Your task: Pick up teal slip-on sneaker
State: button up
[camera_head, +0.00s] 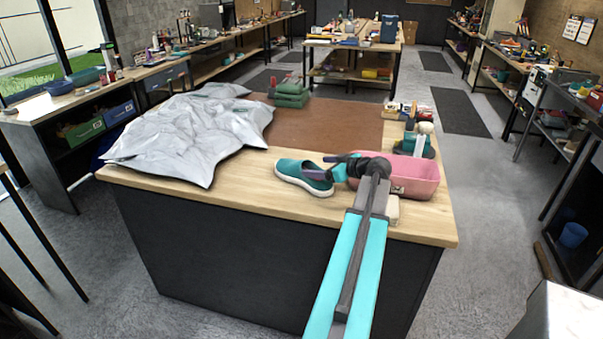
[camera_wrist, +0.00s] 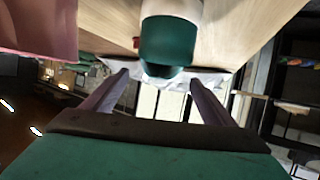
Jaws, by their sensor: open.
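The teal slip-on sneaker (camera_head: 290,172) with a white sole lies on the wooden bench top near its front edge, left of the pink bin. My gripper (camera_head: 318,167) reaches in from the right, low beside the sneaker, its fingers overlapping the sneaker's right end in the head view. In the wrist view, the teal end of the sneaker (camera_wrist: 168,45) shows ahead, between the two spread fingers of my gripper (camera_wrist: 160,78). The fingers are open and nothing is held. I cannot tell whether either finger touches the shoe.
The pink bin (camera_head: 415,183) stands right of my gripper and shows in the wrist view (camera_wrist: 38,28). A pale block (camera_head: 392,211) lies before it. A crumpled grey sheet (camera_head: 190,130) covers the bench's left. The brown mat (camera_head: 335,125) behind is largely clear; green items (camera_head: 291,96) stand farther back.

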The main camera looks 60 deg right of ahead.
aim_at(305, 165)
jog(key=shift+x, duration=1.25)
jog(key=shift+p, duration=0.3)
jog(key=shift+p+x, duration=0.95)
jog(key=shift+x, duration=0.25)
jog(key=shift+p+x, duration=0.55)
jog(key=shift+x, duration=0.85)
jog(key=shift+a, duration=0.1)
jog(key=shift+c, duration=0.5)
jog(key=c, duration=1.3)
jog(key=shift+o, duration=0.2)
jog(key=shift+r, duration=0.15)
